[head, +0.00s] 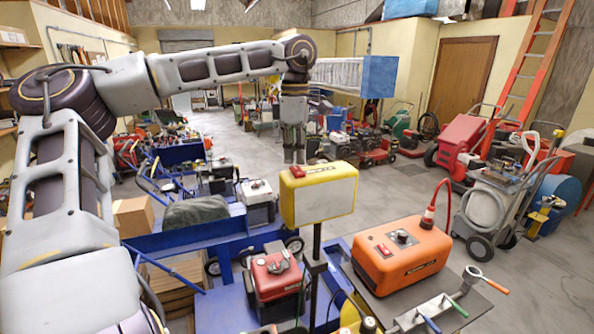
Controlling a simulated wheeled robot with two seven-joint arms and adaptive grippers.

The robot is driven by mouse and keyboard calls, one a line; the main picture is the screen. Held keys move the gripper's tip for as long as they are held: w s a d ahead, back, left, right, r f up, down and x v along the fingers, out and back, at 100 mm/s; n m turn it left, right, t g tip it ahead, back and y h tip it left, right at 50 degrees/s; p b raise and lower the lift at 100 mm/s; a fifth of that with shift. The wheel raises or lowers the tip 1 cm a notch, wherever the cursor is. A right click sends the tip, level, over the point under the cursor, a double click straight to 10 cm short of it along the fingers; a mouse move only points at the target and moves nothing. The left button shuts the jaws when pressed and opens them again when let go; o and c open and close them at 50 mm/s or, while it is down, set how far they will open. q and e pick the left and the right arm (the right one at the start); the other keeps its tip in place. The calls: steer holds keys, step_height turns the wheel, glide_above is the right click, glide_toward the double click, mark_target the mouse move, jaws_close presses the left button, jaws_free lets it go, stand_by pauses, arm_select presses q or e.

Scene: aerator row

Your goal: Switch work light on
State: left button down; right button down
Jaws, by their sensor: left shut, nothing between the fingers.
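The work light (320,205) is a yellow box with a pale front panel, standing upright on a dark post. A small red switch (297,171) sits at the left end of its top. I cannot tell from the panel whether the lamp is lit. My left gripper (294,160) points straight down, shut and empty, with its tips just above or behind the red switch. Whether the tips touch the switch cannot be told. My right gripper is not in view.
An orange machine (400,262) with a knob and red cable stands right of the light. A red engine unit (275,279) sits lower left on a blue cart. Tools with coloured handles lie at the front right. Open floor (395,195) lies behind.

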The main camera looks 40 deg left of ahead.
mark_target(295, 168)
arm_select(q)
steer(key=shift+s+f+b, duration=0.1)
steer(key=shift+f+b, duration=0.35)
steer(key=shift+f, duration=0.4)
stand_by(1.0)
steer(key=shift+r+p, duration=1.1)
steer(key=shift+r, duration=0.15)
steer(key=shift+r+p, duration=0.3)
steer(key=shift+r, duration=2)
steer(key=shift+f, duration=0.1)
